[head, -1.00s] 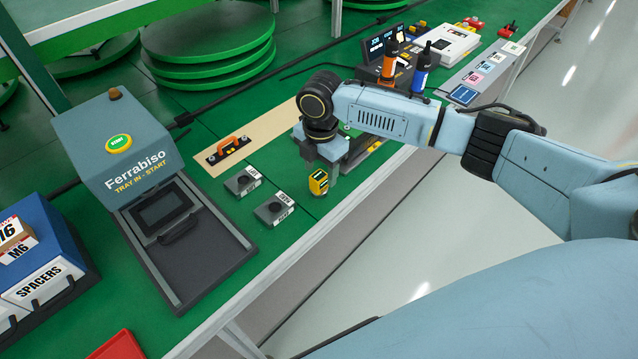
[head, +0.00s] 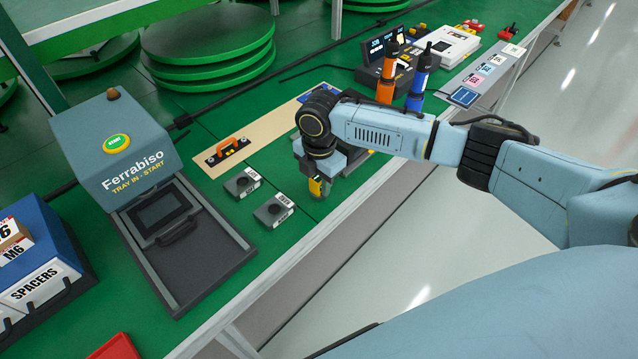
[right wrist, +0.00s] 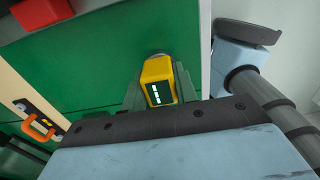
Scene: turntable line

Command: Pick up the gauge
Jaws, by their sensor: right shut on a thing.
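The gauge (head: 316,187) is a small yellow block with a dark display, near the front edge of the green bench. My right gripper (head: 319,178) comes down over it from above and is shut on it. In the right wrist view the gauge (right wrist: 158,84) shows its yellow case and lit display between the fingers. The gripper hides much of the gauge in the head view, and I cannot tell whether it touches the bench. My left gripper is not in view.
Two dark grey blocks with white labels (head: 242,183) (head: 273,211) lie left of the gripper. The Ferrabiso tray station (head: 120,150) stands farther left. An orange-handled tool (head: 228,150) lies on a tan board. Orange (head: 388,75) and blue (head: 418,80) bottles stand behind my arm.

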